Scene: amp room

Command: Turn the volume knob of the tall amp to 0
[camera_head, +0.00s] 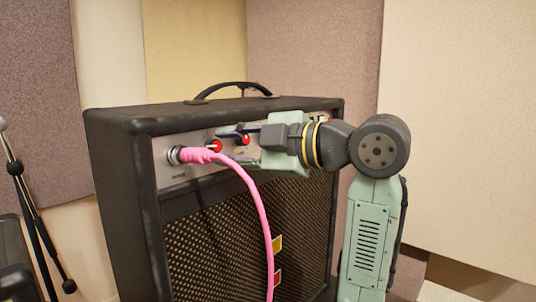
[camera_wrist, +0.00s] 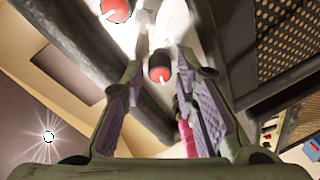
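The tall amp (camera_head: 140,190) is a black cabinet with a pale control panel (camera_head: 172,172) along the top of its front. Two red knobs show there: a left one (camera_head: 214,146) near the cable jack and another (camera_head: 243,140) by my fingers. Their labels are too small to read, so I cannot tell which is the volume knob. My gripper (camera_head: 229,147) is at the panel with its fingers spread. In the wrist view, one red knob (camera_wrist: 160,75) lies between the open fingers, with no clear contact. Another red knob (camera_wrist: 116,10) is at the top edge.
A pink cable (camera_head: 262,215) is plugged into the panel's left end and hangs down the grille, passing close to my gripper; it also shows in the wrist view (camera_wrist: 187,138). A handle (camera_head: 230,88) tops the amp. A black stand (camera_head: 35,210) is at left.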

